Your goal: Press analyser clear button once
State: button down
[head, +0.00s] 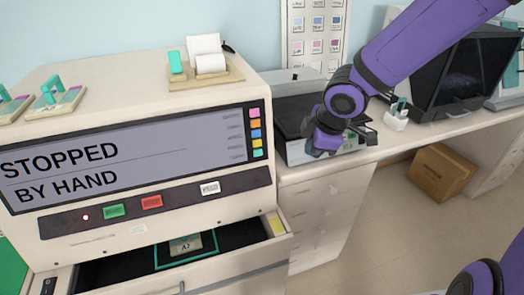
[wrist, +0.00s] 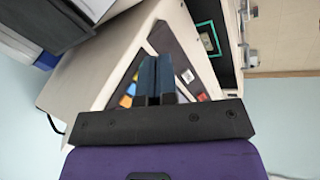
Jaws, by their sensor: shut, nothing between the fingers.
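The analyser (head: 150,105) is a large cream machine; its screen (head: 120,160) reads "STOPPED BY HAND". On the dark strip below the screen are a green button (head: 113,211), a red button (head: 152,202) and, further right, a white button (head: 210,188) with small dark lettering too small to read surely. My gripper (head: 366,134) is right of the analyser, over the side counter, apart from the buttons. In the wrist view my gripper's fingers (wrist: 157,78) are together and empty, with the analyser front beyond them; they hide part of it.
An open drawer (head: 280,228) below the panel holds a green-framed slide tray (head: 187,248).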

aim_at(258, 152)
jog(key=w+a+r+n+y, duration=0.1)
jog(key=a+n+y, duration=0.2)
jog(key=a, duration=0.2)
jog(key=shift+w+a+r+y, duration=0.15)
jog(key=shift+a+r+y, duration=0.05)
jog(key=shift+a+y, duration=0.2)
jog(key=shift+f, duration=0.1)
jog(key=shift+w+a+f, duration=0.9)
jog(key=shift+w+f, duration=0.25)
jog(key=shift+f, duration=0.35)
jog(key=shift+w+a+f, duration=0.95)
jog(key=shift+w+f, duration=0.2)
jog(key=shift+f, duration=0.35)
jog(key=shift+w+a+f, duration=0.9)
jog(key=shift+w+f, duration=0.25)
jog(key=shift+f, duration=0.35)
